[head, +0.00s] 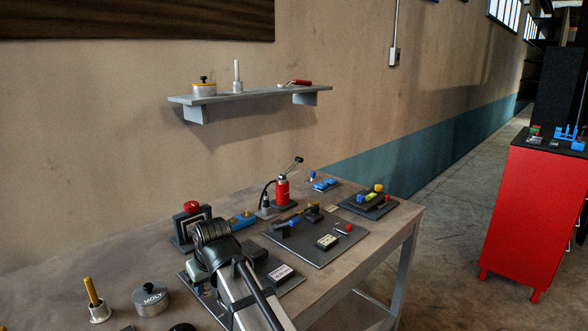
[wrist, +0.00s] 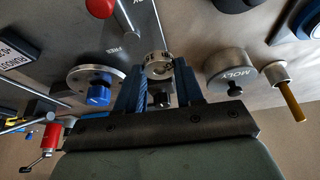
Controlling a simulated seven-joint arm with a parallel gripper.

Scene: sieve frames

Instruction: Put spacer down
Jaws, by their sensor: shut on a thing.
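In the wrist view my gripper (wrist: 155,70) has its two blue fingers on either side of a small silver ring with dark markings, which looks like the spacer (wrist: 158,58). The fingers are shut on it. A small dark knob-like part (wrist: 162,98) shows between the fingers below the ring. Whether the ring touches the surface behind it I cannot tell. In the head view my arm reaches over the bench from the bottom edge, and it hides the fingers and the spacer.
The MOLY tin (head: 150,298) and a yellow-handled tool in a metal cup (head: 97,303) stand on the bench (head: 345,262) at the left. A disc with a blue knob (wrist: 97,88) lies beside the fingers. A dark board (head: 312,250) holds several parts. A wall shelf (head: 245,96) hangs behind.

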